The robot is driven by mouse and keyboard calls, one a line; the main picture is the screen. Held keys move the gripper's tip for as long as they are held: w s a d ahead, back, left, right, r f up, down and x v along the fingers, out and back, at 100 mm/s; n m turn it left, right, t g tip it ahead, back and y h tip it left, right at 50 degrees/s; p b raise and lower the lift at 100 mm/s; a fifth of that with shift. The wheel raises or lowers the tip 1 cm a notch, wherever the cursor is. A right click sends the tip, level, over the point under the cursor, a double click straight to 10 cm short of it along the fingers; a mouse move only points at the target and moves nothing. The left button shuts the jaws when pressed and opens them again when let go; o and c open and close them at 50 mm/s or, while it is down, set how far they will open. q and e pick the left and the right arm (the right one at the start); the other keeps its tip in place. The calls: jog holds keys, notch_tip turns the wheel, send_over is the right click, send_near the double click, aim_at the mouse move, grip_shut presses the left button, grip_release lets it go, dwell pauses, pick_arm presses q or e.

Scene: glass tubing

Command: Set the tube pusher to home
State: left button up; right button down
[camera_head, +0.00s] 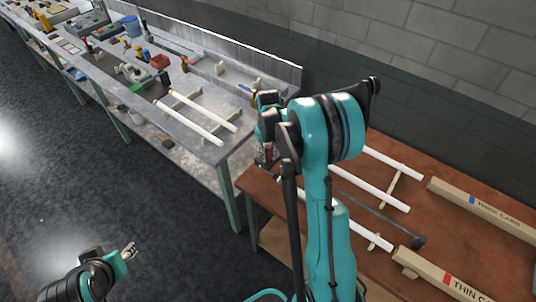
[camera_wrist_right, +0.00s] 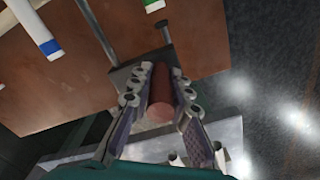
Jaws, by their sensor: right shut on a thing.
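My right gripper (camera_wrist_right: 160,85) is shut on a reddish-brown rounded handle (camera_wrist_right: 158,107), with one finger on each side of it. The handle stands in front of a dark plate (camera_wrist_right: 125,78) at the brown table's edge, and I take it for the tube pusher's handle. In the head view the right gripper (camera_head: 267,155) is at the table's left edge, partly hidden by my own arm, and the handle is hard to make out. A thin dark rod (camera_head: 365,205) runs across the table to a dark block (camera_head: 418,241). My left gripper (camera_head: 128,251) is far from the table, at lower left.
White tubes (camera_head: 375,192) lie on supports on the brown table (camera_head: 262,190). Two long cardboard boxes (camera_head: 480,207) lie to the right. A grey bench (camera_head: 205,150) at the left holds white tubes and tools. In the wrist view, tubes have blue and green ends (camera_wrist_right: 52,47).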

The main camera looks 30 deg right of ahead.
jog(key=s+d, duration=0.6)
jog(key=s, duration=0.9)
jog(key=s+d+b, duration=0.1)
jog(key=s+d, duration=0.5)
jog(key=s, duration=0.9)
jog(key=s+d+b, duration=0.1)
jog(key=s+d, duration=0.5)
jog(key=s, duration=0.9)
jog(key=shift+d, duration=0.3)
jog(key=c, duration=1.4)
grip_release()
notch_tip(320, 180, up, 12)
